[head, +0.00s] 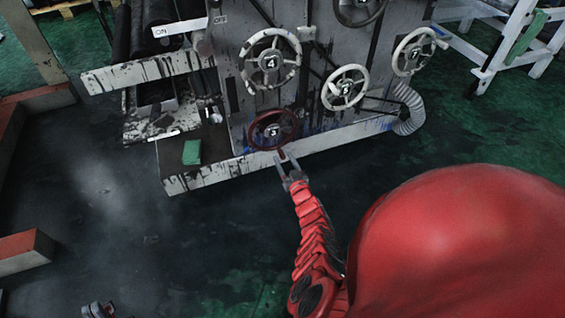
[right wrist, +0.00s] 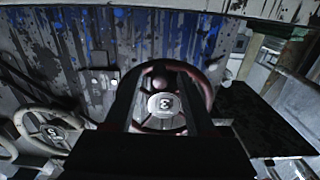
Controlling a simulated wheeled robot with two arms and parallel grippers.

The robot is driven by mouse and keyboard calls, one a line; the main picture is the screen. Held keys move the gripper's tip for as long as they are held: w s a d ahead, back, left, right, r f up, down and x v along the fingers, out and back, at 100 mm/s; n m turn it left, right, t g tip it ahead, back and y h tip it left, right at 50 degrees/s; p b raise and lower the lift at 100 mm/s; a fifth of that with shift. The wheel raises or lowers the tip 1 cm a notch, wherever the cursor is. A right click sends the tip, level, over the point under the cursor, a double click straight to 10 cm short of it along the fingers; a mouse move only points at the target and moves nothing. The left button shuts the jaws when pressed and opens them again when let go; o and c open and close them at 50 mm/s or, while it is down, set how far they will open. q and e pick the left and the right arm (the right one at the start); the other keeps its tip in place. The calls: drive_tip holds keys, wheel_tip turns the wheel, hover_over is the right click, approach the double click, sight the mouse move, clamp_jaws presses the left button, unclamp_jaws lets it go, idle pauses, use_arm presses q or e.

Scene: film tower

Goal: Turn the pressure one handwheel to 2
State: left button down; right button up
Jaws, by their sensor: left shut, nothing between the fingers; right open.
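A dark red handwheel (head: 292,137) with a 3 on its hub is low on the machine's front in the head view. I see no label naming it pressure one. My right gripper (head: 288,165) is open just below its lower rim; whether they touch I cannot tell. In the right wrist view the same wheel (right wrist: 163,106), with its 3 hub, shows between and beyond the dark fingers, which hide part of its rim. My left gripper (head: 98,310) is at the bottom left edge of the head view, partly cut off, away from the machine.
A dark wheel (head: 360,20) is cut off at the top. A corrugated hose (head: 408,108) hangs at right. A green block (head: 192,152) lies on the machine's base ledge.

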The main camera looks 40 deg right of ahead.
drive_tip(key=shift+b+x, duration=0.55)
drive_tip(key=shift+x, duration=0.55)
clamp_jaws()
idle(0.7)
